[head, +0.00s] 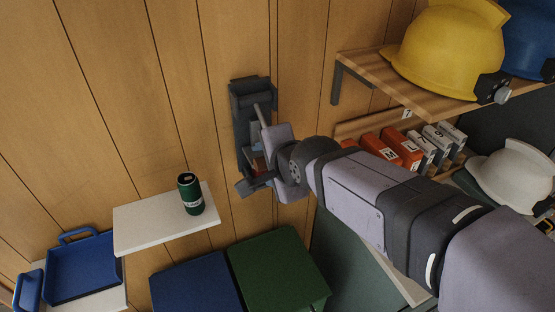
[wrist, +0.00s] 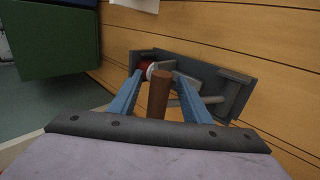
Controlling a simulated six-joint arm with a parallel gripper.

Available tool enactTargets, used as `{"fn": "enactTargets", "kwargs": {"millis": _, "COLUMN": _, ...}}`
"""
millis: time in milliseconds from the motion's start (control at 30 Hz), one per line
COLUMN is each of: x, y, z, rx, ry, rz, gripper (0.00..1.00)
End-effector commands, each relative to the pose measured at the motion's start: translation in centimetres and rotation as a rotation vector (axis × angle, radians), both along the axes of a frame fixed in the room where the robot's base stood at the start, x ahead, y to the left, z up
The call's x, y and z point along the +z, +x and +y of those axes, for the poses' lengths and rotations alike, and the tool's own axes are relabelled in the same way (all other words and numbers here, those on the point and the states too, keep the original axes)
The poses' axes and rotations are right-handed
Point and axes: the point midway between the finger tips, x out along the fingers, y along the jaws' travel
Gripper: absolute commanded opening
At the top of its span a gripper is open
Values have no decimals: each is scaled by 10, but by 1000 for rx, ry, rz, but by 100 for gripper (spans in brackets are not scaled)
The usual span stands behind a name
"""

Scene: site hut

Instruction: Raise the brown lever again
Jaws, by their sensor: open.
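The brown lever (wrist: 159,94) shows in the wrist view as a short, thick brown grip that points out from a dark grey wall unit (wrist: 232,88). My gripper (wrist: 158,80) is open, with one blue finger on each side of the lever; I cannot tell whether either finger touches it. In the head view the wall unit (head: 245,100) is fixed upright on the wooden wall, and my gripper (head: 257,163) is at its lower half. There the lever is mostly hidden by my gripper.
A white shelf (head: 150,225) with a green can (head: 190,194) is to the left. Blue (head: 195,285) and green (head: 278,265) boxes stand below. A wooden shelf (head: 400,85) with a yellow helmet (head: 447,45) is at the upper right, orange and white boxes beneath it.

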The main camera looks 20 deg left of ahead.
Motion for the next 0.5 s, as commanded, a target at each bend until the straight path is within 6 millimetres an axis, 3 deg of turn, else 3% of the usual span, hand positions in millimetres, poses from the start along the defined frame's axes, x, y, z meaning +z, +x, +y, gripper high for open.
{"fn": "enactTargets", "kwargs": {"millis": 233, "x": 0, "y": 0, "z": 0, "rx": 0, "ry": 0, "rz": 0, "gripper": 44}}
{"fn": "enactTargets", "kwargs": {"millis": 367, "x": 0, "y": 0, "z": 0, "rx": 0, "ry": 0, "rz": 0, "gripper": 13}}
{"fn": "enactTargets", "kwargs": {"millis": 500, "x": 0, "y": 0, "z": 0, "rx": 0, "ry": 0, "rz": 0, "gripper": 11}}
